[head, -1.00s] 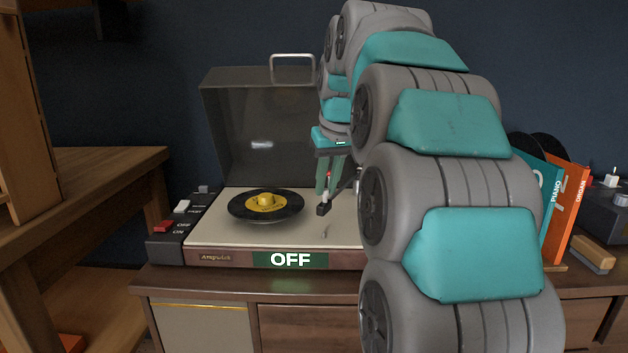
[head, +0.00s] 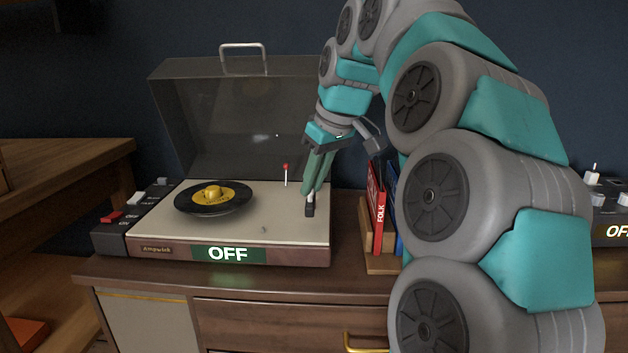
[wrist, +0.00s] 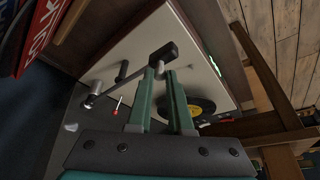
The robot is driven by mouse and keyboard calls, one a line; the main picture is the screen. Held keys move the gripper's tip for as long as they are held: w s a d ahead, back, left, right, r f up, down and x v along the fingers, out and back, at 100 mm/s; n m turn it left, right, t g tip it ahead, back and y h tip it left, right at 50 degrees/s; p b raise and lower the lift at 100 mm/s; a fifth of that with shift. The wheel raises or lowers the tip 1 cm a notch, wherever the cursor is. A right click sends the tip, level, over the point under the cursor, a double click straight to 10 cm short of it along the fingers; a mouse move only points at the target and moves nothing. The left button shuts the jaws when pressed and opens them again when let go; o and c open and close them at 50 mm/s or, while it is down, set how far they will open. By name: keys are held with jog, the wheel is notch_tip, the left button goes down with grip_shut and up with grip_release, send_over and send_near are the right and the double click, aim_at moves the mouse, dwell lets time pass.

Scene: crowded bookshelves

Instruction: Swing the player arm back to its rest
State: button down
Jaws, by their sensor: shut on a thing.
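The record player (head: 150,230) stands open on a wooden cabinet, with an OFF label (head: 228,254) on its front. A black record (head: 190,203) with a yellow label lies on its left part. The player arm's dark head (head: 309,207) is near the deck's right edge, clear of the record. In the wrist view the player arm (wrist: 125,76) runs from a silver pivot end to its black head (wrist: 163,54). My gripper (head: 309,190) is shut on the player arm by its head; it shows in the wrist view too (wrist: 160,70). The exact contact is partly hidden.
A thin red-tipped pin (head: 286,172) stands on the deck left of my gripper. The raised lid (head: 220,120) is behind. Books (head: 378,215) in a wooden holder stand close right of the player. Switches (head: 112,217) line its left side.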

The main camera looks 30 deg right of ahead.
jog(key=shift+d, duration=0.1)
jog(key=c, duration=0.8)
grip_release()
jog(key=shift+s+r, duration=0.1)
jog(key=shift+r, duration=0.05)
jog(key=p+v, duration=0.1)
jog(key=v, duration=0.6)
jog(key=shift+s+r, duration=0.1)
jog(key=shift+r, duration=0.15)
